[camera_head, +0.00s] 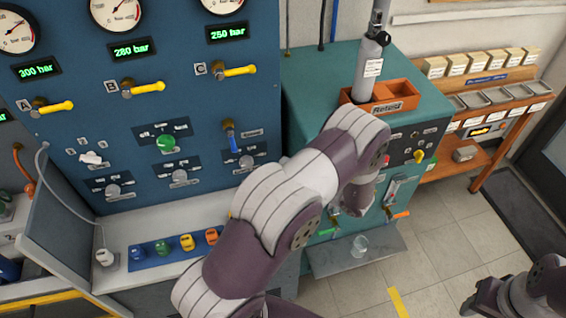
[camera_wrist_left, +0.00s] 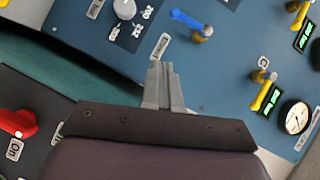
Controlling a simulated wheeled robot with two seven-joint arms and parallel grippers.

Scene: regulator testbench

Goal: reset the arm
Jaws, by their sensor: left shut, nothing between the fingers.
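My left arm (camera_head: 285,190) rises from the bottom middle of the head view, bends at an elbow and folds down in front of the teal cabinet. My left gripper's fingers are not clear there. In the left wrist view my left gripper (camera_wrist_left: 163,90) is shut and empty, with its fingers together. Behind it is the blue panel, seen upside down, with a blue lever (camera_wrist_left: 190,22) and a yellow lever (camera_wrist_left: 265,95). Part of my right arm (camera_head: 520,295) shows at the lower right; its fingers cannot be made out.
The blue panel (camera_head: 60,130) with gauges and yellow levers stands at the left. The teal cabinet (camera_head: 310,85) carries an orange tray (camera_head: 400,97) and a grey cylinder (camera_head: 367,70). Several coloured pieces stand on a ledge. A wooden shelf (camera_head: 490,165) is at the right; the floor (camera_head: 440,250) before it is clear.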

